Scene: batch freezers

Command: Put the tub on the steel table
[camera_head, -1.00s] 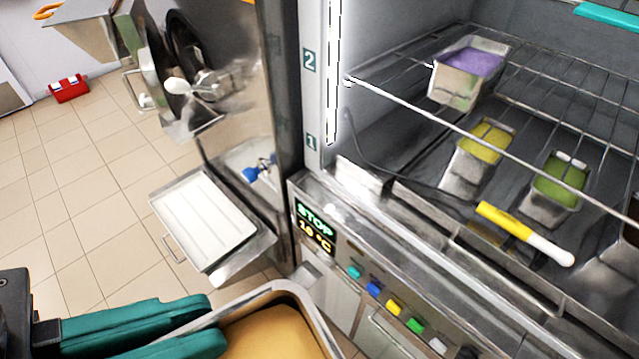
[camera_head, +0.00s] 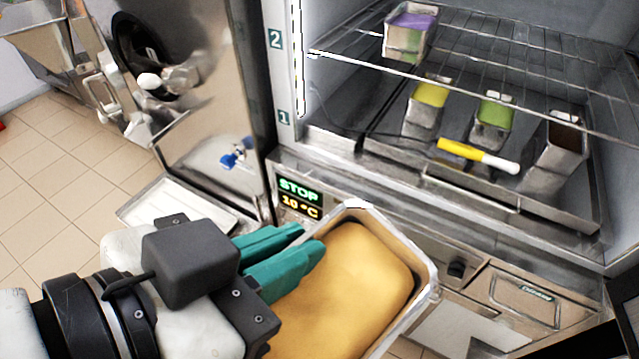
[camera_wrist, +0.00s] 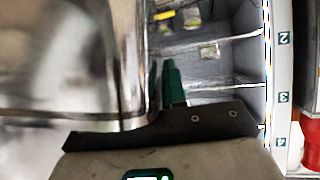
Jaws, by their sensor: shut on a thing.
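The steel tub (camera_head: 428,290) holds a smooth orange-yellow filling and fills the lower middle of the head view, in front of the freezer. My gripper (camera_head: 310,243) has teal fingers and is shut on the tub's left rim wall. In the wrist view, the tub's shiny steel side (camera_wrist: 70,60) fills the left half, with one teal finger (camera_wrist: 172,85) beside it. The tub is held up, a little tilted in the picture. I cannot make out a steel table in these frames.
The open freezer holds a purple tub (camera_head: 408,40) on a wire rack, with yellow (camera_head: 428,108), green (camera_head: 492,122) and dark (camera_head: 558,150) tubs below. A yellow-and-white probe (camera_head: 478,156) lies before them. A steel tray (camera_head: 150,205) is left, under the machine. Tiled floor (camera_head: 50,150) is clear.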

